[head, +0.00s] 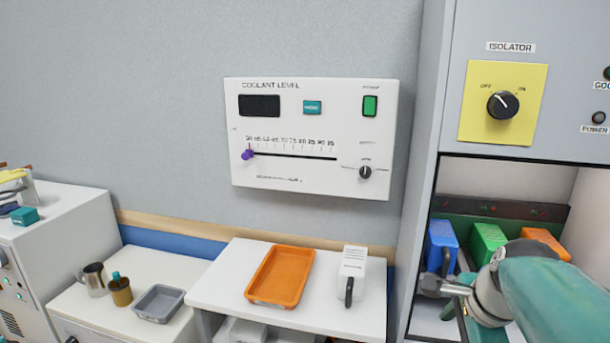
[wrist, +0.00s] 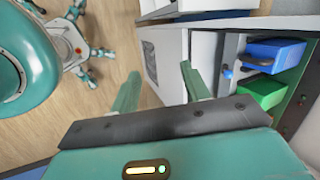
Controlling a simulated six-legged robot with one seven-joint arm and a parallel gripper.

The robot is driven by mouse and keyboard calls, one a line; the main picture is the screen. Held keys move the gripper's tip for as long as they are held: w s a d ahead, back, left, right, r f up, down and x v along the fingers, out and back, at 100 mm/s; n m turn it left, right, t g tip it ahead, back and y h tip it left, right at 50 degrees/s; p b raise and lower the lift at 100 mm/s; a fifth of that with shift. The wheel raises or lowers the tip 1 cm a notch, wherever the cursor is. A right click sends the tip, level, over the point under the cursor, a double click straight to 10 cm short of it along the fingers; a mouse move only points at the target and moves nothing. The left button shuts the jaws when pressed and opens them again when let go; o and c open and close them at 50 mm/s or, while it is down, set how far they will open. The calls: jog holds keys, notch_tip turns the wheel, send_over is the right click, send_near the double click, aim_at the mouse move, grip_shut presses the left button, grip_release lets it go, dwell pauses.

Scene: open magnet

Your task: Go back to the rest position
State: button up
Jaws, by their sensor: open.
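My gripper (wrist: 160,84) shows in the wrist view with its two teal fingers apart and nothing between them. The wood floor and a grey cabinet side (wrist: 170,62) lie beyond the fingers. In the head view my teal and grey arm reaches in from the lower right, in front of the cabinet's open bay; I cannot make out the fingers there. A blue block with a handle (head: 441,243) stands in the bay, and also shows in the wrist view (wrist: 276,52), to the right of the fingers and apart from them.
A green block (head: 488,243) and an orange block (head: 545,240) stand beside the blue one. An orange tray (head: 280,275) and a white handled block (head: 352,270) sit on a white table. The coolant panel (head: 312,190) and isolator switch (head: 502,104) are above.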

jog(key=s+a+f+n, duration=0.2)
jog(key=s+a+n, duration=0.6)
jog(key=n, duration=1.1)
jog(key=a, duration=0.3)
jog(key=shift+s+a+f+t+h, duration=0.2)
jog(key=shift+t+h, duration=0.1)
jog(key=shift+t, duration=0.1)
jog(key=shift+c, duration=0.5)
